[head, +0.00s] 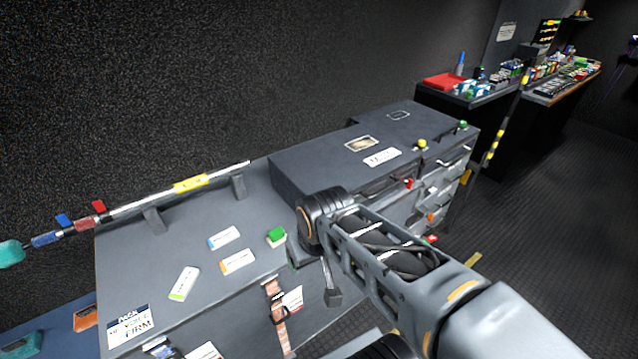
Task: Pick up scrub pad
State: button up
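A small green block with a pale lower part, which looks like the scrub pad (276,236), lies on the grey top of the near cabinet (205,280), close to its right edge. My arm reaches in from the lower right, and its elbow-like joint is just right of the pad. A dark end part, likely my gripper (333,296), hangs below that joint by the cabinet's front edge, apart from the pad. Its fingers are too small and hidden to tell whether they are open or shut.
Several flat labelled packets (224,237) lie left of the pad. A raised grey case (345,160) stands behind it. A pole on brackets (190,184) runs along the wall. A strap (277,310) hangs on the cabinet front. Cluttered benches (565,80) stand far right; the floor (545,200) there is clear.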

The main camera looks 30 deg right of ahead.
aim_at(277, 237)
jog(key=u, duration=0.4)
jog(key=k, duration=1)
jog(key=z, duration=0.45)
jog(key=i, duration=1.35)
jog(key=u, duration=0.75)
